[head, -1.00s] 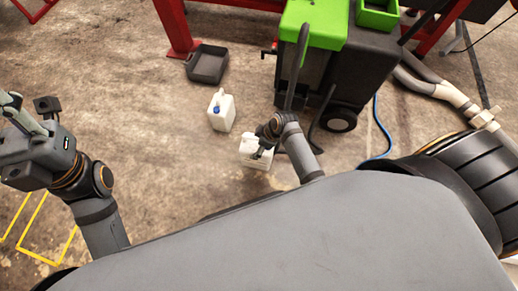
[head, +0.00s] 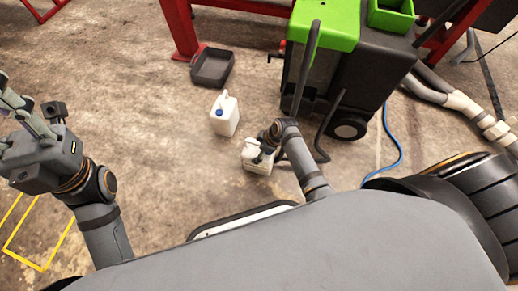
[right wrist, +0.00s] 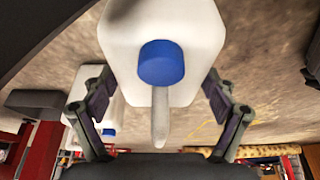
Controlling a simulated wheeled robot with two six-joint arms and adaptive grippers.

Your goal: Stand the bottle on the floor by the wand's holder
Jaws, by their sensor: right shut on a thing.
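A white jug-shaped bottle (head: 257,163) is in my right gripper (head: 264,153), low over or on the floor left of the green and black machine. I cannot tell whether its base touches the floor. In the right wrist view the bottle (right wrist: 190,30) shows its blue cap toward me, with the right gripper's fingers (right wrist: 158,98) on either side. A second white bottle (head: 228,118) with a blue cap stands on the floor just beyond it. My left gripper (head: 18,108) is at the left edge, partly cut off, away from both bottles. I cannot make out the wand's holder for sure.
The green and black wheeled machine (head: 335,85) stands right of the bottles, with a dark hose down its side. A dark tray (head: 212,68) lies near a red frame leg (head: 180,28). A blue hose (head: 393,155) lies at the right. Floor left of the bottles is clear.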

